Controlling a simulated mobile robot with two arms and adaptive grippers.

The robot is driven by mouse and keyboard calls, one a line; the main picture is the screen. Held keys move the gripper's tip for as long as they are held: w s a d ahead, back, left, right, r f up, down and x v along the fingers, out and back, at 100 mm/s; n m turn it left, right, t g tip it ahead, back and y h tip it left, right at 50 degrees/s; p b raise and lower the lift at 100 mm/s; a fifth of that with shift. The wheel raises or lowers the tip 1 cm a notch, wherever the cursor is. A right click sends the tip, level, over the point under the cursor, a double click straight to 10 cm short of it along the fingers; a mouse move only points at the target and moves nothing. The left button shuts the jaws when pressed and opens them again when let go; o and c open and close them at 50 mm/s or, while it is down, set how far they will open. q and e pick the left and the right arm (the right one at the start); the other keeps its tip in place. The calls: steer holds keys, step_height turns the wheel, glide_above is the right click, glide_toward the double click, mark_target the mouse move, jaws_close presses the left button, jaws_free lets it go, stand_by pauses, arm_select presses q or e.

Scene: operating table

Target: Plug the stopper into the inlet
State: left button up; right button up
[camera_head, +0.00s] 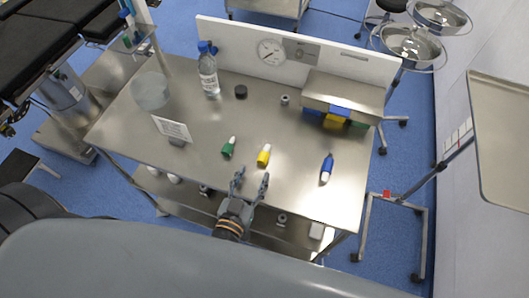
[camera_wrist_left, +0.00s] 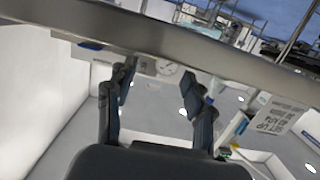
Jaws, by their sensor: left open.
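My left gripper (camera_head: 251,179) is open and empty at the table's front edge, its fingers pointing towards the table. Its spread fingers (camera_wrist_left: 158,88) also show in the left wrist view, with nothing between them. Three small pieces with white ends lie on the table: a green one (camera_head: 229,147), a yellow one (camera_head: 264,155) and a blue one (camera_head: 327,168). The green and yellow ones are just beyond my fingers. A small metal fitting (camera_head: 285,99) stands near the back panel. I cannot tell which of these are the stopper and the inlet. My right gripper is not in view.
A steel table (camera_head: 205,135) bears a bottle (camera_head: 209,75), a clear round container (camera_head: 151,91), a black cap (camera_head: 241,91), a sign (camera_head: 173,129) and a box (camera_head: 343,92) with coloured blocks. A back panel (camera_head: 350,65) holds a dial. The middle is mostly clear.

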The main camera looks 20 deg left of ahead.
mark_target(261, 162)
arm_select(q)
steer(key=shift+w+d+f, duration=0.1)
steer(key=shift+w+f, duration=0.05)
steer(key=shift+w, duration=0.8)
steer(key=shift+w+d+p, duration=0.1)
steer(key=shift+w+p, duration=0.2)
steer(key=shift+w, duration=0.25)
steer(key=w, duration=0.1)
steer(key=w+f+p, duration=0.1)
steer(key=w, duration=0.1)
steer(key=shift+w+d, duration=0.1)
steer(key=shift+w, duration=0.05)
steer(key=shift+w+f, duration=0.1)
steer(key=shift+w, duration=0.35)
steer(key=shift+s, duration=0.1)
jaws_close()
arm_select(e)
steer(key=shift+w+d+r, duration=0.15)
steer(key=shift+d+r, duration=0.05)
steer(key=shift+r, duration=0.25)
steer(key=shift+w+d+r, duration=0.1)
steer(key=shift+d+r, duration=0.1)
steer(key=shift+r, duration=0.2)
